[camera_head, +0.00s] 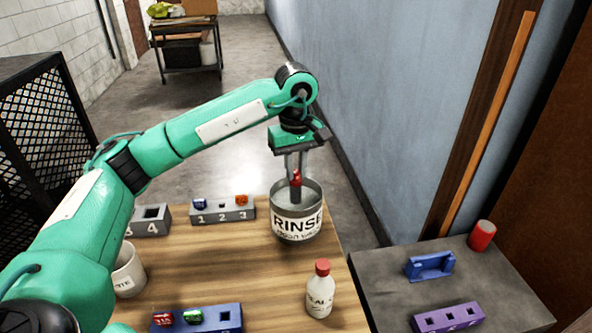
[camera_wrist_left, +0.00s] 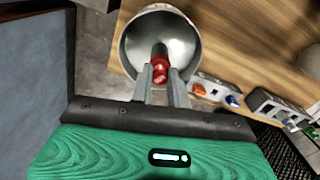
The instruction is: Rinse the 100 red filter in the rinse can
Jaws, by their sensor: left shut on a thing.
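The rinse can (camera_head: 298,225) is a metal can with a white label reading RINSE, at the far right of the wooden table. My left gripper (camera_head: 297,176) is above the can's mouth, fingers pointing down. It is shut on the red filter (camera_head: 296,179), which has a darker lower part over or inside the can's opening. In the left wrist view, the red filter (camera_wrist_left: 160,69) sits between the fingertips (camera_wrist_left: 160,76), against the can's grey interior (camera_wrist_left: 160,38). How deep the filter reaches is unclear. My right gripper is not in view.
A grey numbered rack (camera_head: 222,215) with a blue and an orange piece stands left of the can. A blue rack (camera_head: 198,321) with red and green pieces is at the front. A white red-capped bottle (camera_head: 320,290) stands nearer; a white cup (camera_head: 128,272) is left. Bare wood lies between.

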